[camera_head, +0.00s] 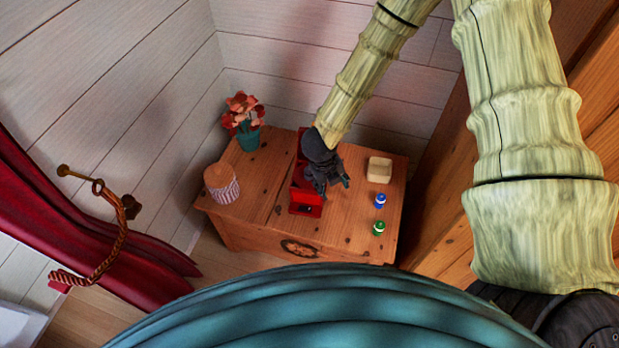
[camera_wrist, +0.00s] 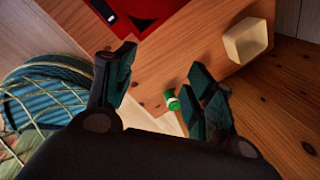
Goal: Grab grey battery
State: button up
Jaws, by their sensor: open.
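I cannot make out a grey battery for sure in either view. A blue-and-white small cylinder (camera_head: 380,201) and a green-and-white one (camera_head: 379,228) stand on the right part of the wooden chest top. The green one also shows in the wrist view (camera_wrist: 171,100), beside my right finger. My gripper (camera_head: 335,184) is over the chest, in front of a red box-like object (camera_head: 305,208), and hides part of it. In the wrist view my gripper (camera_wrist: 162,76) has its fingers wide apart, with nothing held between them. A small dark-and-white piece (camera_wrist: 104,10) shows at the red object.
The wooden chest (camera_head: 345,226) also bears a cream square block (camera_head: 380,169), a striped cupcake-like object (camera_head: 222,184) and a flower pot (camera_head: 248,138). Plank walls stand close behind. A red curtain (camera_head: 100,225) with a rope tie hangs at left.

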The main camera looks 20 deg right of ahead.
aim_at(309, 171)
jog(key=w+a+r+m+y, duration=0.1)
jog(key=w+r+m, duration=0.1)
jog(key=w+m, duration=0.1)
jog(key=w+a+r+m+y+b, duration=0.1)
jog(key=w+r+m, duration=0.1)
jog(key=m, duration=0.4)
jog(key=w+a+r+m+b, duration=0.1)
jog(key=w+a+r+m, duration=0.1)
jog(key=m, duration=0.3)
jog(key=shift+w+a+r+g+y, duration=0.1)
jog(key=shift+w+r+g+y, duration=0.35)
jog(key=shift+w, duration=0.35)
notch_tip(309, 171, down, 5)
jog(key=shift+r, duration=0.15)
jog(key=shift+w+f+p, duration=0.15)
jog(key=shift+f+p, duration=0.15)
jog(key=shift+f, duration=1.15)
jog(key=shift+w+f+p, duration=0.15)
jog(key=shift+f+p, duration=0.1)
jog(key=shift+f, duration=1.2)
jog(key=shift+c, duration=0.2)
jog(key=c, duration=1.1)
jog(key=shift+r, duration=0.1)
